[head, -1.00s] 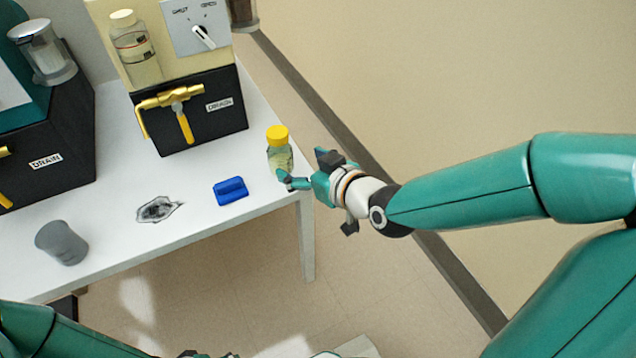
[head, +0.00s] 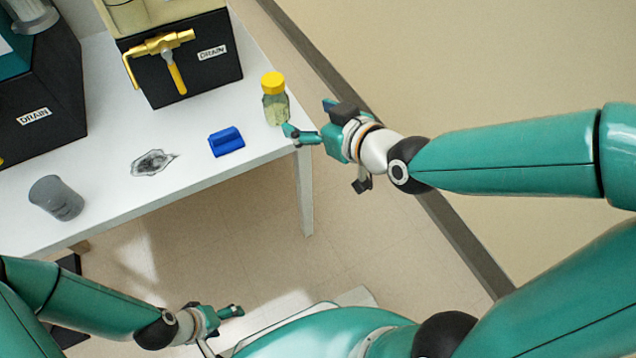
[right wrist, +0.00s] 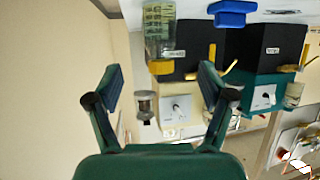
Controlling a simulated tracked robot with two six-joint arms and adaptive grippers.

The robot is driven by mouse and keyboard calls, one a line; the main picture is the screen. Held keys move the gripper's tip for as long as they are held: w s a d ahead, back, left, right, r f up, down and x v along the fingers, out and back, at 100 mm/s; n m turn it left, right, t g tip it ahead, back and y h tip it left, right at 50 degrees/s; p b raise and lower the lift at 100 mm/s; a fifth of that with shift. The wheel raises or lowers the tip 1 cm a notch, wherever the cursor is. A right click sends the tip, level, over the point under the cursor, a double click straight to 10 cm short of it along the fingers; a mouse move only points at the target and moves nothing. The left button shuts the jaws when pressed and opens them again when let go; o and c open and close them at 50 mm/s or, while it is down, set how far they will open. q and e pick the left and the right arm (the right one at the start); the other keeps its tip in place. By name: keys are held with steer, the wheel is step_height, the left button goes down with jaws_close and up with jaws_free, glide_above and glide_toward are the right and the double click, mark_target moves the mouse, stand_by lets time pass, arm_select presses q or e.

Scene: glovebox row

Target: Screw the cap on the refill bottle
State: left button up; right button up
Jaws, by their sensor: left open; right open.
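The refill bottle (head: 276,109) stands upright near the right edge of the white table, holding pale yellow-green liquid. Its yellow cap (head: 273,83) sits on top; how tight it is I cannot tell. The bottle (right wrist: 160,35) and cap (right wrist: 160,67) show inverted in the right wrist view, beyond and between the spread fingers. My right gripper (head: 309,119) is open and empty, just right of the bottle, one fingertip close to its base. Contact is unclear. My left gripper (head: 222,322) is low in the head view, away from the table, open and partly hidden.
A black drain box (head: 185,75) with a brass valve (head: 160,45) stands behind. Floor is open right of the table.

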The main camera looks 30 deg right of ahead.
steer(key=s+a+f+m+g, duration=0.1)
steer(key=s+f+g, duration=0.15)
steer(key=f, duration=0.75)
steer(key=s+a+f+m+g, duration=0.1)
steer(key=s+f+g, duration=0.15)
steer(key=f, duration=0.65)
steer(key=s+a+f+m+g, duration=0.15)
steer(key=f+g, duration=0.25)
steer(key=f, duration=0.6)
steer(key=s+a+f+m+g, duration=0.1)
steer(key=s+a+f+g, duration=0.1)
steer(key=s+f, duration=0.7)
steer(key=shift+s+a+g+y, duration=0.15)
steer(key=shift+a+g+y, duration=0.2)
steer(key=shift+g, duration=0.35)
step_height(320, 180, up, 37)
steer(key=p, duration=3.7)
steer(key=shift+r, duration=0.1)
